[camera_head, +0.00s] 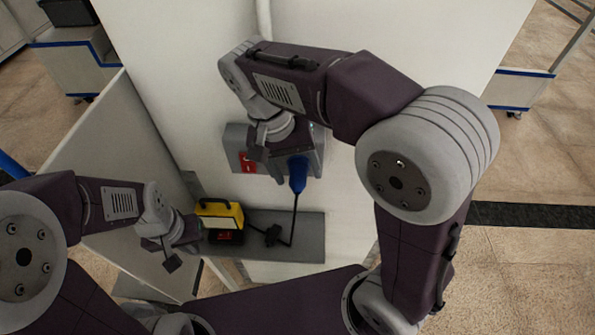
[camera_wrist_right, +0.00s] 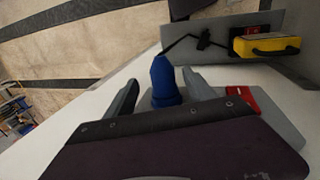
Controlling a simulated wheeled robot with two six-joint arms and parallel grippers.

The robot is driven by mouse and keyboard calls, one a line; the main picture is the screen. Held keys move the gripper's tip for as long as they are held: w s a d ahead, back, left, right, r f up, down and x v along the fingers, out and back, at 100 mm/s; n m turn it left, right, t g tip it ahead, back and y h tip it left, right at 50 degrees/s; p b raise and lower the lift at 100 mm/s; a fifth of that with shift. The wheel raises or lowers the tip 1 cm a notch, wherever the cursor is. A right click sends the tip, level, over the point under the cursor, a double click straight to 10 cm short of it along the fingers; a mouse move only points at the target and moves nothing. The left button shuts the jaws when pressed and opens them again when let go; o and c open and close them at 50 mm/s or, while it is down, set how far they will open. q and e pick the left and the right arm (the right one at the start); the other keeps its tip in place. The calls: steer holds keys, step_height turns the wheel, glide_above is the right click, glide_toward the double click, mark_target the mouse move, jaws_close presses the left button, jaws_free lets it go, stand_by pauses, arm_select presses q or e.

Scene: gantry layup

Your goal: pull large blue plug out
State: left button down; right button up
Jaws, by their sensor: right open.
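The large blue plug (camera_head: 298,174) sits at the grey wall box (camera_head: 317,160), with a black cable hanging from its lower end. It also shows in the right wrist view (camera_wrist_right: 164,82), pointing away from the box. My right gripper (camera_head: 268,165) is at the front of the box. In the right wrist view its two fingers (camera_wrist_right: 161,78) stand apart, one on each side of the blue plug, with visible gaps. The plug's seat in the box is hidden by the gripper. My left gripper (camera_head: 174,252) hangs left of the shelf, away from the plug; its finger opening is unclear.
A red switch (camera_head: 246,162) is on the box's left part. Below, a grey shelf (camera_head: 308,238) holds a yellow-and-black case (camera_head: 219,214) and a black connector (camera_head: 271,235) on the cable. A pale panel (camera_head: 105,170) stands at left.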

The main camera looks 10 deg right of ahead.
steer(key=shift+w+f, duration=0.55)
steer(key=shift+f, duration=0.15)
steer(key=shift+s+d, duration=0.15)
steer(key=shift+s, duration=0.05)
steer(key=shift+c, duration=0.5)
steer(key=shift+s+r, duration=0.1)
steer(key=shift+s, duration=0.05)
steer(key=c, duration=0.6)
jaws_close()
steer(key=shift+s, duration=0.25)
steer(key=shift+s+a+b, duration=0.3)
steer(key=shift+s+a, duration=0.2)
steer(key=shift+s, duration=0.4)
steer(key=shift+s, duration=0.15)
